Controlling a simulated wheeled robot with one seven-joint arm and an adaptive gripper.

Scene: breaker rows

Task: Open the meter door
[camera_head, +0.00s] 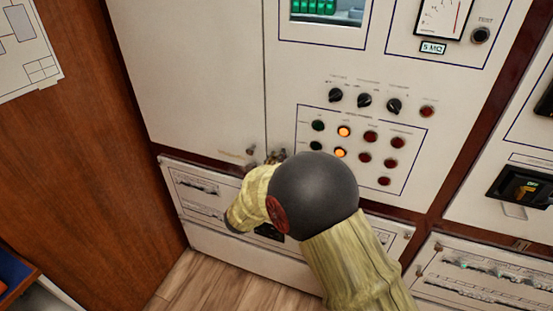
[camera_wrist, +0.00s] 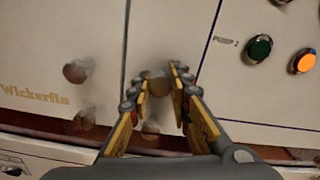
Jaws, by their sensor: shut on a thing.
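The meter door (camera_head: 290,75) is a cream panel with a gauge, a small screen, knobs and lamps. It looks flush with the plain panel to its left, with only a thin dark seam between them. A round metal knob (camera_wrist: 157,86) sits near the lower left of the meter door, just right of the seam. My gripper (camera_wrist: 160,84) has its two fingers closed around this knob. In the head view, my gripper (camera_head: 274,158) is at the door's lower left corner, mostly hidden by my wrist.
The plain left panel (camera_head: 195,70) has its own knob (camera_wrist: 77,72) just left of the seam. Indicator lamps (camera_head: 344,131) lie right of my gripper, two lit orange. Lower panels (camera_head: 200,190) stand below, and a wooden wall (camera_head: 95,160) is at left.

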